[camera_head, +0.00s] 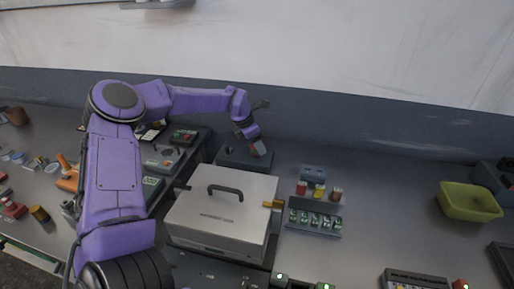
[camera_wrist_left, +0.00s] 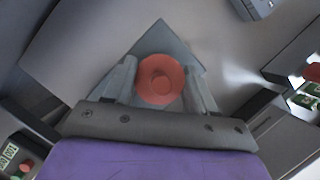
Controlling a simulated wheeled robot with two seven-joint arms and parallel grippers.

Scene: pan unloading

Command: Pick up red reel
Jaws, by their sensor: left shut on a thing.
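The red reel (camera_wrist_left: 160,80) shows as a round red shape with a central hub in the left wrist view. It sits between the two fingers of my left gripper (camera_wrist_left: 161,88), which is shut on it. A blue-grey angular surface shows behind the reel; I cannot tell whether the reel touches it. In the head view my left gripper (camera_head: 258,149) is behind the silver lidded box, pointing down near a dark low block (camera_head: 238,157). The reel is too small to make out clearly there. My right gripper is not in view.
The silver box (camera_head: 220,208) with a black handle stands in front of the gripper. Small red and yellow pieces (camera_head: 319,190) stand by a dark rack (camera_head: 314,221) to the right. A yellow-green bin (camera_head: 468,202) is farther right, with bare bench (camera_head: 390,200) between.

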